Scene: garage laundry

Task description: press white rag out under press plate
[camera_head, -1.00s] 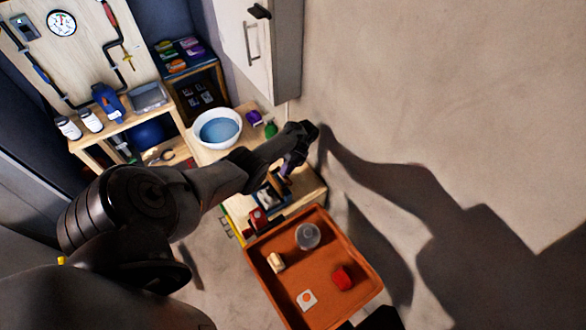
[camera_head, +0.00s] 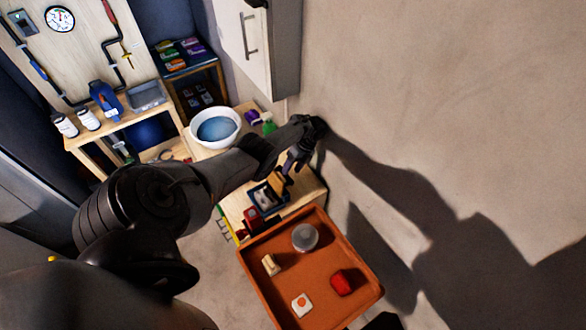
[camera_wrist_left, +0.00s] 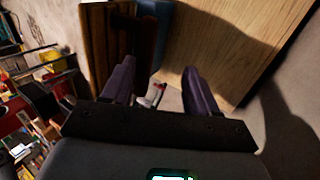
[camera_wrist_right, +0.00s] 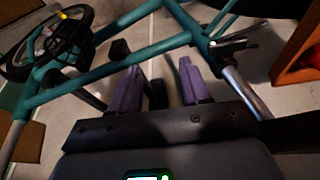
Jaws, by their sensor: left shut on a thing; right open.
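The press (camera_head: 254,191) is a small dark-blue frame on the wooden bench, with a pale patch inside that may be the white rag; the press plate cannot be made out. My left gripper (camera_head: 289,165) is above and just right of the press, pointing down, its fingers partly hidden by the wrist. My right gripper (camera_wrist_right: 155,85) is open and empty over the floor, beside a teal bicycle frame.
A white basin (camera_head: 214,128) of blue water stands behind the press, with a green bottle (camera_head: 268,123) to its right. An orange tray (camera_head: 330,305) in front holds a clear cup, a red item and small pale items. The wall is close on the right.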

